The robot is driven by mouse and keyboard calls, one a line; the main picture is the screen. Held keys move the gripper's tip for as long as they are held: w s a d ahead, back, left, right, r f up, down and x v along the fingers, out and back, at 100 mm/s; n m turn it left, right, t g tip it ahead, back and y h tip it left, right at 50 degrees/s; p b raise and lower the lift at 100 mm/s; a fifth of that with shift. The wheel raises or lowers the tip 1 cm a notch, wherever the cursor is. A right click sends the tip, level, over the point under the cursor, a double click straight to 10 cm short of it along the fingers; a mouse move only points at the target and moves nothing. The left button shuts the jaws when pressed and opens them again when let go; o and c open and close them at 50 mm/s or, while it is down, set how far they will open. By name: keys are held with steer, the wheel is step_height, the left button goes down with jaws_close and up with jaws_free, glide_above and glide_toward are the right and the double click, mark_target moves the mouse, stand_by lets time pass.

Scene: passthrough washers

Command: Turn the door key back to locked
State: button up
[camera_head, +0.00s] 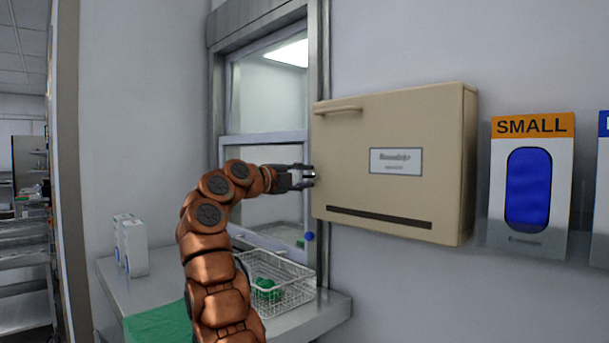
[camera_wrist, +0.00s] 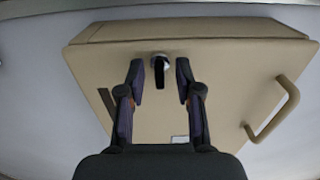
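A beige wall cabinet (camera_head: 345,190) has its door facing the room, and it also shows in the wrist view (camera_wrist: 225,80). In the wrist view a key (camera_wrist: 160,75) sticks out from a light round lock (camera_wrist: 160,57) on the cabinet, its dark bow seen as a narrow upright shape. My gripper (camera_wrist: 160,76) is open, with one finger on each side of the key and a visible gap on both sides. In the head view my gripper (camera_head: 307,178) is at the cabinet's left edge, and the key is too small to make out clearly.
The door handle (camera_head: 338,109) is at the cabinet's upper left and shows at right in the wrist view (camera_wrist: 275,108). A window (camera_head: 268,110) is behind my arm. A wire basket (camera_head: 290,290) with green items stands on the counter (camera_head: 328,315). A glove box (camera_head: 530,185) hangs at right.

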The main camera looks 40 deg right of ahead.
jaws_close()
stand_by(0.3)
